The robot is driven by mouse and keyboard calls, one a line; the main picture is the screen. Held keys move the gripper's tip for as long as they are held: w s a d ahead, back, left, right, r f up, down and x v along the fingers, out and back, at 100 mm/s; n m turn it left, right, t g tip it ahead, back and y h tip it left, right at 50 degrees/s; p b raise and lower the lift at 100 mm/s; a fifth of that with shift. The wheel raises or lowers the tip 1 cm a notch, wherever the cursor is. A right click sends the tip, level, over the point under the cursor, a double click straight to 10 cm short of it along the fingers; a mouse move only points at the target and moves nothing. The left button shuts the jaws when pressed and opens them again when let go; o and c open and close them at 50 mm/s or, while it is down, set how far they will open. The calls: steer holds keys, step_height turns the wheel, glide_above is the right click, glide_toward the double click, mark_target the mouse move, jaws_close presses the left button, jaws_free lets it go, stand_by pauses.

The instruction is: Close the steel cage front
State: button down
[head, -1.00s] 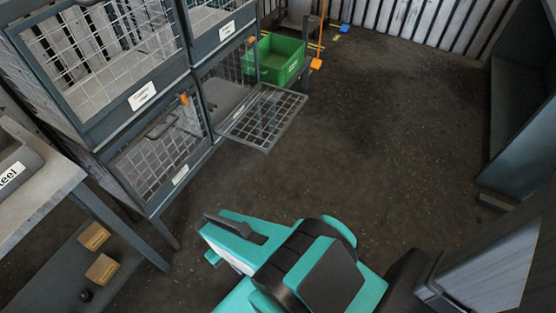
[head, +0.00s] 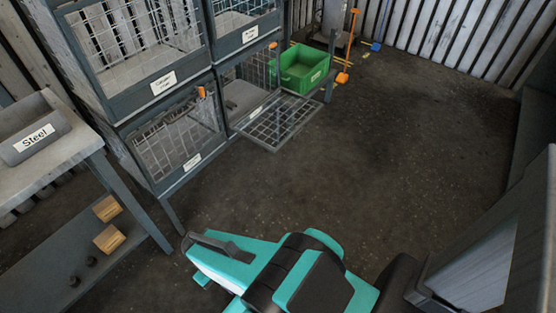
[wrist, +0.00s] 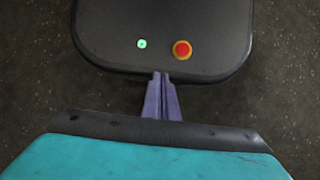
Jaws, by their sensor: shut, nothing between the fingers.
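A rack of mesh cages stands at the left in the head view. The lower right cage (head: 232,92) is open, and its mesh front (head: 279,122) is swung down and sticks out nearly flat over the floor. The lower left cage front (head: 178,145) is upright and looks closed, with an orange catch (head: 201,92) at its top. The labels on the lower cages are too small to read. My gripper (wrist: 162,78) is shut and empty in the wrist view, away from the cages, with its fingertips by my own dark body panel. The fingers are not visible in the head view.
A grey bin marked Steel (head: 35,138) sits on a bench (head: 60,165) at the left, with wooden blocks (head: 108,238) on the shelf below. A green crate (head: 303,70) stands behind the lowered front. Open floor (head: 400,140) lies to the right.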

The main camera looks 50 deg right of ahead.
steer(key=shift+f, duration=0.1)
steer(key=w+f+m+t+y+b, duration=0.5)
steer(key=w+f+m+y+b, duration=0.3)
steer(key=w+m+y+b, duration=0.4)
steer(key=w+d+m+t+y+b, duration=0.2)
steer(key=w+d+m+t+b, duration=0.7)
steer(key=w+d, duration=0.55)
steer(key=s+d+r+m+t+h+b, duration=0.15)
steer(key=d+m+t+h+b, duration=0.35)
steer(key=d, duration=0.8)
steer(key=s+d+r+m+t+b, duration=0.1)
steer(key=s+d+m+t, duration=0.15)
steer(key=d+t, duration=0.7)
steer(key=s+d+m+t+h+b, duration=0.1)
steer(key=s+d+m+h, duration=0.1)
steer(key=d, duration=0.4)
steer(key=s+d+r+m+t+h+b, duration=0.1)
steer(key=s+d+m+h+b, duration=0.1)
steer(key=s+d, duration=0.4)
steer(key=s+d+r+m+t+h+b, duration=0.1)
steer(key=s+d+m+h+b, duration=0.1)
steer(key=d, duration=0.6)
steer(key=s+m+h, duration=0.1)
steer(key=s+h, duration=0.1)
steer(key=h, duration=0.1)
steer(key=shift+s+d+m, duration=0.15)
steer(key=shift+d+m, duration=0.1)
steer(key=shift+m, duration=0.1)
